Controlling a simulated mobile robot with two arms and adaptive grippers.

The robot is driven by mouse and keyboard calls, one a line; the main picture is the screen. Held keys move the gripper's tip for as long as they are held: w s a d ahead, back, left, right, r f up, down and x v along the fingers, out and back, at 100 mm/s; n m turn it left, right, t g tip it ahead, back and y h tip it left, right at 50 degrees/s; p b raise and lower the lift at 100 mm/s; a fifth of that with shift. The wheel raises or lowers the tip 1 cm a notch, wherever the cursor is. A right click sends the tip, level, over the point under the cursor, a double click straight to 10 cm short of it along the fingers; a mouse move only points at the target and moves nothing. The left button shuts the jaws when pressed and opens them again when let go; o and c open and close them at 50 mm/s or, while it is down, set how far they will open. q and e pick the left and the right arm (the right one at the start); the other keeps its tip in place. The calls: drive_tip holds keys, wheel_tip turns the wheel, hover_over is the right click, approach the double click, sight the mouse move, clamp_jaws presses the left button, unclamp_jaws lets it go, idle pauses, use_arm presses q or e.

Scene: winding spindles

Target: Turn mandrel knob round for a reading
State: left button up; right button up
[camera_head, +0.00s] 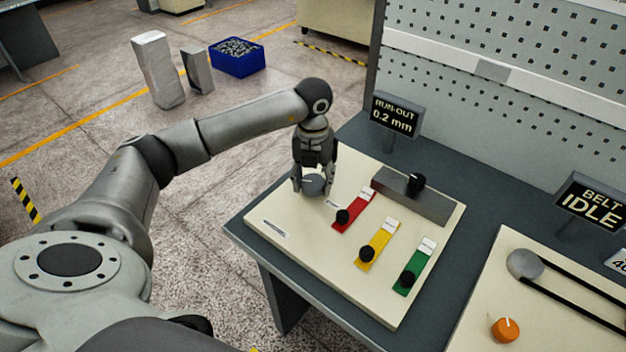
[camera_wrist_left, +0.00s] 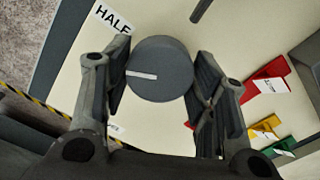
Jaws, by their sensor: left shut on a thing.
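The mandrel knob (camera_head: 314,184) is a round grey knob with a white line on its top, at the far left of the cream board (camera_head: 290,250). My left gripper (camera_head: 312,185) comes down on it from above, with a finger on each side, and is shut on it. In the left wrist view the knob (camera_wrist_left: 160,70) sits between the two fingers, its white line pointing left. A label reading HALF (camera_wrist_left: 113,17) lies beside it. The display (camera_head: 395,115) reads RUN-OUT 0.2 mm. My right gripper is not in view.
Red (camera_head: 354,208), yellow (camera_head: 377,241) and green (camera_head: 414,266) strips with black knobs lie right of the gripper. A grey block (camera_head: 412,196) with a black knob stands behind them.

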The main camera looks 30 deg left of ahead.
sight(313, 181)
use_arm(q)
drive_tip(key=n, duration=1.2)
drive_tip(key=shift+w+a+p, duration=0.1)
drive_tip(key=shift+p, duration=0.25)
drive_tip(key=o, duration=1)
drive_tip(key=shift+o, duration=0.2)
wheel_tip(313, 181, up, 12)
idle(0.6)
